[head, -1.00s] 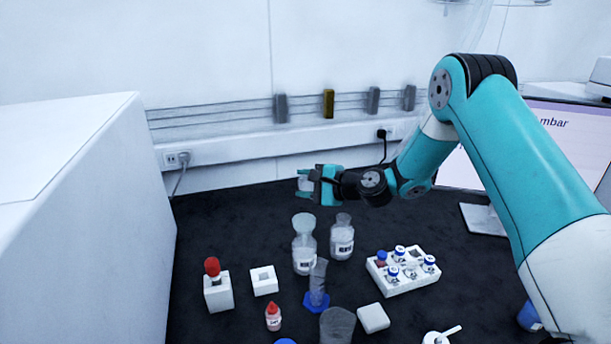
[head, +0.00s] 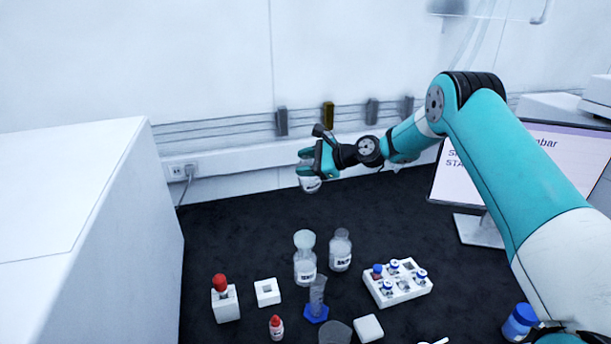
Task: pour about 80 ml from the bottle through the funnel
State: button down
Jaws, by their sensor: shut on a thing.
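My gripper (head: 311,164) is shut on a small clear glass bottle (head: 311,184), mostly hidden by the fingers. It holds the bottle in the air near the back wall, higher in the picture than the glassware on the table. The pale funnel (head: 304,240) sits in the mouth of a clear labelled bottle (head: 305,269) that stands upright on the dark table. A second labelled bottle (head: 340,254) stands upright just right of it. The liquid level in the held bottle is too small to tell.
In front stand a blue-footed cylinder (head: 317,298), a beaker (head: 335,332) and a red-capped dropper bottle (head: 276,327). A white vial rack (head: 402,290) is to the right, a holder with a red-topped item (head: 226,304) to the left. The table's back is clear.

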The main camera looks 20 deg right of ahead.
jog(key=w+d+r+m+g+y+p, duration=0.1)
jog(key=w+d+r+m+g+p, duration=0.1)
jog(key=r+p, duration=0.5)
notch_tip(320, 180, up, 3)
jog(key=w+d+m, duration=0.1)
jog(key=m, duration=0.1)
jog(key=shift+d+f+m, duration=0.2)
jog(key=shift+d+m, duration=0.2)
jog(key=shift+f, duration=0.1)
